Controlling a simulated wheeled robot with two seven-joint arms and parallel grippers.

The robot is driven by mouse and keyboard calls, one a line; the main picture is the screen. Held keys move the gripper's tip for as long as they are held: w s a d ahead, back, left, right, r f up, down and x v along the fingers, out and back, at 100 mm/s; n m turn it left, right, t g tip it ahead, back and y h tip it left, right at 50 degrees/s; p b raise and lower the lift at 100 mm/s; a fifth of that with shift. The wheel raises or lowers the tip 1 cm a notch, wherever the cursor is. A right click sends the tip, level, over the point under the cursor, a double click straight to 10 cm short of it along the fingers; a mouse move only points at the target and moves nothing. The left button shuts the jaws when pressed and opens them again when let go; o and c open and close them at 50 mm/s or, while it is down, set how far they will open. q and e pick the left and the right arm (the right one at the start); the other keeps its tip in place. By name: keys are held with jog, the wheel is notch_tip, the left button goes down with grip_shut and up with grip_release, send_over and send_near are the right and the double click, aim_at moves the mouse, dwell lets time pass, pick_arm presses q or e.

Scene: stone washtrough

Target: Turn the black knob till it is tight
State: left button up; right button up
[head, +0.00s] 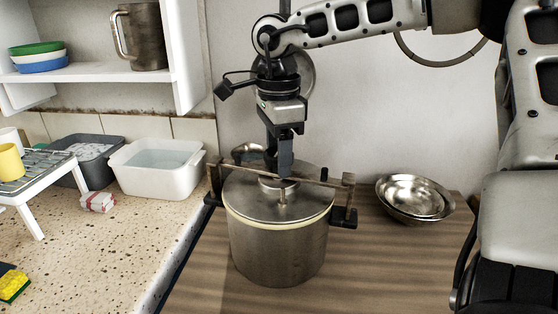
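A steel pot (278,250) stands on the wooden counter, with a flat steel lid (245,205). A clamp bar (325,181) runs across the lid between upright brackets at its sides. My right gripper (285,172) points straight down over the middle of the bar, with its fingertips at the lid's centre. I cannot make out the black knob there; the fingers may cover it. I cannot tell whether the fingers are shut on it. My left gripper is not in view.
Nested steel bowls (416,196) stand to the right of the pot. A white basin of water (157,168) and a grey tub (92,157) are at the left on the speckled worktop. A shelf (105,76) with a steel mug (143,37) hangs above.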

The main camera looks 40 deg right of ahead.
jog(key=shift+w, duration=0.1)
jog(key=shift+m+b, duration=0.55)
jog(key=shift+m, duration=0.45)
jog(key=m+b, duration=0.2)
jog(key=m, duration=0.3)
jog(key=m+b, duration=0.1)
jog(key=m, duration=0.4)
jog(key=shift+b, duration=0.4)
jog(key=m, duration=0.4)
jog(key=shift+r+b, duration=0.1)
jog(key=shift+b, duration=0.25)
jog(key=o, duration=0.8)
jog(key=shift+c, duration=0.2)
